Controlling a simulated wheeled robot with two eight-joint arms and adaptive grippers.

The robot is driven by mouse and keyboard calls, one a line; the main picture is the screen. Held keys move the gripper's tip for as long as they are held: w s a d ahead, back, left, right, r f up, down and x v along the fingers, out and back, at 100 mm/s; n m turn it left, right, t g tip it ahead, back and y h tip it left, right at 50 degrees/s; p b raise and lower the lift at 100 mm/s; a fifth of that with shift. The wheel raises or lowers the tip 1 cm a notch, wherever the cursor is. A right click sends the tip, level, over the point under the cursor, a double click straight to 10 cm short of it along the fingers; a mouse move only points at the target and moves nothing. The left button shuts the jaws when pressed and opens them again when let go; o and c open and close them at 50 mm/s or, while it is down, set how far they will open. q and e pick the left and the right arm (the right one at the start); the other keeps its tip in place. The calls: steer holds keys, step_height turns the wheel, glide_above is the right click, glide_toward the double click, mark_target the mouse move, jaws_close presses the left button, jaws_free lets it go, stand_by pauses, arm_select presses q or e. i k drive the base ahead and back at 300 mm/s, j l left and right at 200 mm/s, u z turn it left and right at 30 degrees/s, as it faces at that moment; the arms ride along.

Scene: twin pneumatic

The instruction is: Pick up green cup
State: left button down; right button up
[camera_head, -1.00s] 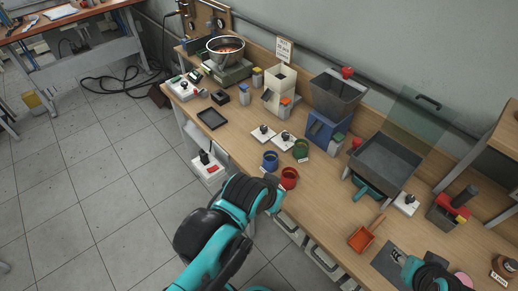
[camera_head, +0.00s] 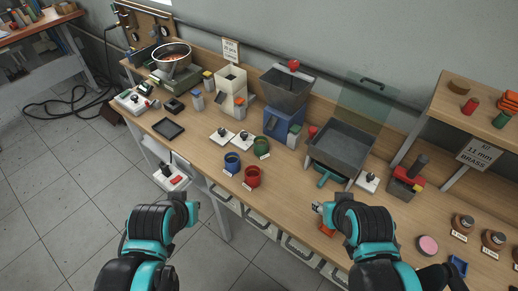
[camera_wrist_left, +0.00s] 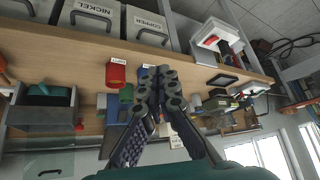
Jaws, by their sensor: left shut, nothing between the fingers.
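The green cup (camera_head: 262,146) stands upright on the bench, behind the red cup (camera_head: 252,177) and to the right of the blue cup (camera_head: 232,162). My left gripper (camera_wrist_left: 158,76) is shut and empty in the left wrist view. Beyond its fingers that view shows the red cup (camera_wrist_left: 117,72); the fingers partly cover the blue cup, and a green patch beside them may be the green cup. In the head view my left arm's end (camera_head: 192,212) is off the bench front, left of the cups. My right gripper (camera_head: 320,208) is over the front edge, right of the cups; its fingers are unclear.
Two white plates with black knobs (camera_head: 222,136) lie left of the green cup. A blue machine with a grey hopper (camera_head: 287,90) stands behind it. A grey bin (camera_head: 340,148) is to the right. An orange scoop (camera_head: 326,230) is partly hidden by my right arm.

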mark_target(260, 144)
steer(key=i+j+z, duration=0.2)
steer(key=z, duration=0.25)
steer(key=i+j+z, duration=0.2)
steer(key=j+z, duration=0.25)
steer(key=i+j+z, duration=0.15)
steer(key=z, duration=0.3)
